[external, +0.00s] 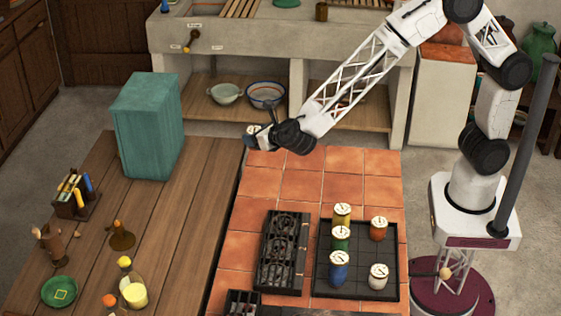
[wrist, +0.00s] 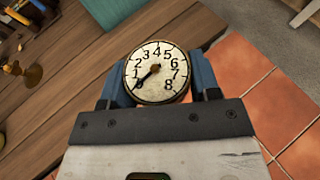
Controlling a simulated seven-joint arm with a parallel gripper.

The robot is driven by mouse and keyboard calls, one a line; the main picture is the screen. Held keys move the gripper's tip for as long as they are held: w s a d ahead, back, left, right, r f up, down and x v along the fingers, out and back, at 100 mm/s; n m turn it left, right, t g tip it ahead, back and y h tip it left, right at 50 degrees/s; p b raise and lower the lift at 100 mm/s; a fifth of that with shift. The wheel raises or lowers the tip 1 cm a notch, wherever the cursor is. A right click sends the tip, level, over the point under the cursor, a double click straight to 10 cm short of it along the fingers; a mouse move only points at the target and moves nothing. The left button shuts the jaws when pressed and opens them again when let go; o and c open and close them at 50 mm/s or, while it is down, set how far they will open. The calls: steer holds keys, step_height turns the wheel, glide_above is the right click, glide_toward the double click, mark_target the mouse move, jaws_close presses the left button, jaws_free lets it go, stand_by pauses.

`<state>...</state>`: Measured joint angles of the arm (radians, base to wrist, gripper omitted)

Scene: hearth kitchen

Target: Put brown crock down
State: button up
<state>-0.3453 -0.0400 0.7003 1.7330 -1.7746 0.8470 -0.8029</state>
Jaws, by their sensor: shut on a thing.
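The brown crock (wrist: 157,72) is between the blue fingers of my gripper (wrist: 158,82) in the wrist view.
A black tray (external: 391,262) holds several dial-lidded crocks in different colours. A black grate (external: 281,250) lies beside it. A teal box (external: 147,125) stands on the wooden table (external: 190,215), which has bare boards in its middle. The far tiles (external: 340,187) are clear.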

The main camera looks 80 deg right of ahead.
steer(key=shift+m+h, duration=0.3)
steer(key=shift+h, duration=0.1)
steer(key=d+f, duration=0.1)
steer(key=f, duration=0.2)
steer(key=w+d+f, duration=0.1)
steer(key=f, duration=0.3)
steer(key=w+d+f, duration=0.1)
steer(key=f, duration=0.2)
steer(key=shift+d+f, duration=0.3)
steer(key=shift+f, duration=0.1)
steer(key=shift+w, duration=0.15)
steer(key=w, duration=0.5)
steer(key=w+a+f, duration=0.1)
steer(key=w, duration=0.4)
steer(key=w+a, duration=0.1)
steer(key=w, duration=0.4)
steer(key=shift+w+a+f, duration=0.1)
steer(key=shift+w+f, duration=0.1)
steer(key=shift+w, duration=0.15)
steer(key=shift+f, duration=0.1)
steer(key=shift+f, duration=1.65)
steer(key=shift+f, duration=0.15)
